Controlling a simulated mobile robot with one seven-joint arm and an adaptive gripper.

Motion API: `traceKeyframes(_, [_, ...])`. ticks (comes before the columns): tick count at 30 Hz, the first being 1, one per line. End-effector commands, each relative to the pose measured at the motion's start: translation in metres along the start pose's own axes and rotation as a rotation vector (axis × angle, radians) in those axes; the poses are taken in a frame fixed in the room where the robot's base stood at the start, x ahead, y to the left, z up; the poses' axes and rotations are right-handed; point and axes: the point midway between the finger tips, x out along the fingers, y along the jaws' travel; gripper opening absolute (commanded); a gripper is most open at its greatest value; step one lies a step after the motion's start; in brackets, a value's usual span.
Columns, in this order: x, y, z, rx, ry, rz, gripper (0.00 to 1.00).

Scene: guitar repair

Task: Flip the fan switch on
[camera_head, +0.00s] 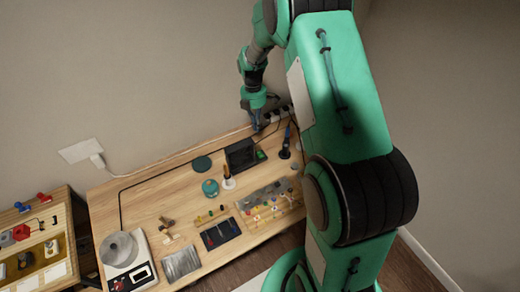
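My gripper (256,125) points down at the back edge of the wooden workbench, by the wall. It is small and dark in this view, and I cannot tell whether its fingers are open or shut. Just right of it lies a dark strip with pale sockets (277,115), partly hidden behind my arm. I cannot tell whether the gripper touches the strip. A black box with a green part (243,154) stands in front of the gripper. I cannot make out a fan or its switch for certain.
A cluttered side table (65,225) stands left. The bench's left back is mostly clear.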

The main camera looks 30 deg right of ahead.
Motion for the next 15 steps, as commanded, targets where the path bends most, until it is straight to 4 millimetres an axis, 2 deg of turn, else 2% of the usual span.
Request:
traceKeyframes(6, [0.0135, 0.0034, 0.0049, -0.038, 0.003, -0.015, 0.00])
traceKeyframes(15, [0.0146, 0.0035, 0.0052, -0.040, 0.004, -0.016, 0.00])
